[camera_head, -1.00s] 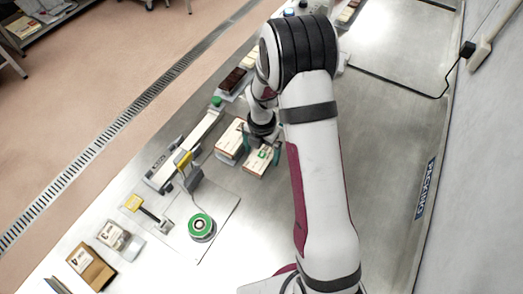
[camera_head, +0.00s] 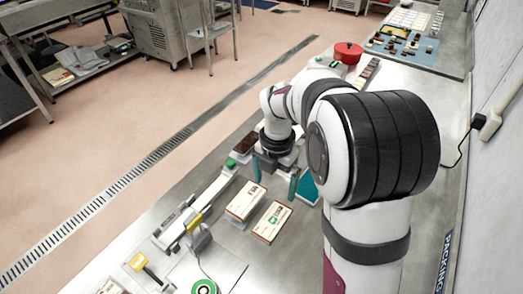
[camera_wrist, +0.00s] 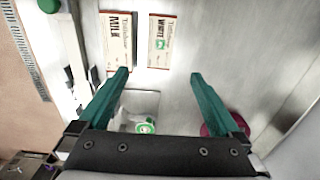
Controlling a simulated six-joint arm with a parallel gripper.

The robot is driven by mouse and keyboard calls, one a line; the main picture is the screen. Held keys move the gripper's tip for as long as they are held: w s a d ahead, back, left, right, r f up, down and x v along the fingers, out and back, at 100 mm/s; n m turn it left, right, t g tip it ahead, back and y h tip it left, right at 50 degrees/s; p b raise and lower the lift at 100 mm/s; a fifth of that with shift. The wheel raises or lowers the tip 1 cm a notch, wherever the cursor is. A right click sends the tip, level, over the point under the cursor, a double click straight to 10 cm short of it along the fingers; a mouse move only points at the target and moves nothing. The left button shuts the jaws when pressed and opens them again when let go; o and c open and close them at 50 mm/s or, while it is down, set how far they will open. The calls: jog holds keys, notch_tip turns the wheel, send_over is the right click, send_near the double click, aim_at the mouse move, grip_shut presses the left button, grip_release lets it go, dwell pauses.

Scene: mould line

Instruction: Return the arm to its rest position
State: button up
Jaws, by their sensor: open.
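My gripper (camera_head: 275,182) is open, with two teal fingers apart and nothing between them. In the head view it hangs above the steel table, just beyond two flat boxes. The milk box (camera_head: 245,202) and the white box (camera_head: 272,222) lie side by side on the table. The wrist view shows my open fingertips (camera_wrist: 160,76), with the milk box (camera_wrist: 117,40) and the white box (camera_wrist: 162,40) ahead of them, apart from the fingers. My arm's upper links cover much of the right side of the head view.
A teal piece (camera_head: 308,187) lies close to the right finger, and a dark brown bar (camera_head: 245,142) lies left of the gripper. A narrow scale-like device (camera_head: 180,225) stands at the left. A red round container (camera_head: 348,53) stands further back.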

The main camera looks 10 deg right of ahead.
jog(key=s+a+r+m+y, duration=0.1)
jog(key=s+a+r+m, duration=0.1)
jog(key=s+m, duration=1.1)
jog(key=s+a+r+m, duration=0.3)
jog(key=s+m, duration=1)
jog(key=m, duration=0.6)
jog(key=shift+r+m+y, duration=0.2)
jog(key=shift+m+y, duration=0.1)
jog(key=shift+y, duration=0.1)
